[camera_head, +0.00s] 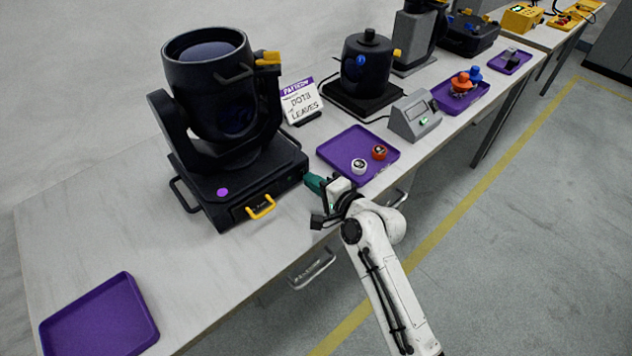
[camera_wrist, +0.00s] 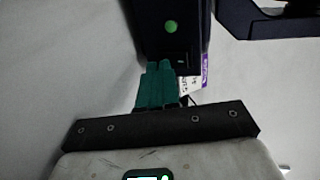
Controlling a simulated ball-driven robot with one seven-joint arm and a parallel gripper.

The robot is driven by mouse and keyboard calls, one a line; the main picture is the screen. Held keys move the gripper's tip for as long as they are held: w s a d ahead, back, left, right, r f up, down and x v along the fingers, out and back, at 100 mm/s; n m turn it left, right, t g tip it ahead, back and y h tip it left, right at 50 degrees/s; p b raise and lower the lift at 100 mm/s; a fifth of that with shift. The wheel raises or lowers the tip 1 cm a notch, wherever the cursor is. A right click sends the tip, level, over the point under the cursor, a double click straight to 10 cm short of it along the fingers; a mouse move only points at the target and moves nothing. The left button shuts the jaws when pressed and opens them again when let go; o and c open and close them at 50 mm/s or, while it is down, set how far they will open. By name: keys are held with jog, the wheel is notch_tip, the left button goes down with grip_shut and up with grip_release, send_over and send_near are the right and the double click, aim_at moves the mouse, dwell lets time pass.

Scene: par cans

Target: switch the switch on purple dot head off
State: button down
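The purple dot head is a large black moving light (camera_head: 228,130) on the bench, with a purple dot (camera_head: 222,192) on its base and a yellow handle (camera_head: 261,207) on the base's front. My gripper (camera_head: 310,181) has teal fingers at the right end of that base. In the wrist view, my gripper's fingers (camera_wrist: 160,66) are together, their tips at the lower edge of a dark panel (camera_wrist: 152,30) with a green round mark (camera_wrist: 171,26). I cannot make out the switch; whether the tips touch the panel is unclear.
A sign card (camera_head: 301,102) stands behind the gripper. A purple tray (camera_head: 340,148) with a white and a red round piece lies to its right. A grey box (camera_head: 413,117) and another black unit (camera_head: 365,72) stand farther back. An empty purple tray (camera_head: 98,318) lies front left.

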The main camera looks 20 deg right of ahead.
jog(key=shift+w+a+r, duration=0.1)
jog(key=shift+w+a, duration=0.05)
jog(key=shift+w, duration=0.05)
jog(key=shift+s+d, duration=0.2)
jog(key=shift+s, duration=0.35)
jog(key=v, duration=1)
jog(key=s+d+f+n+g+h, duration=0.1)
jog(key=s+f+n+g, duration=0.2)
jog(key=s, duration=0.6)
jog(key=s+d+f+n+g+h, duration=0.1)
jog(key=s+f+n+g+h, duration=0.1)
jog(key=s+n+g, duration=0.4)
jog(key=s+d+f+n+g+h, duration=0.2)
jog(key=s+f+n+g, duration=0.2)
jog(key=s, duration=0.9)
jog(key=shift+s+f+n+g+p, duration=0.25)
jog(key=shift+f+n+g+p, duration=0.05)
jog(key=shift+f+n, duration=0.25)
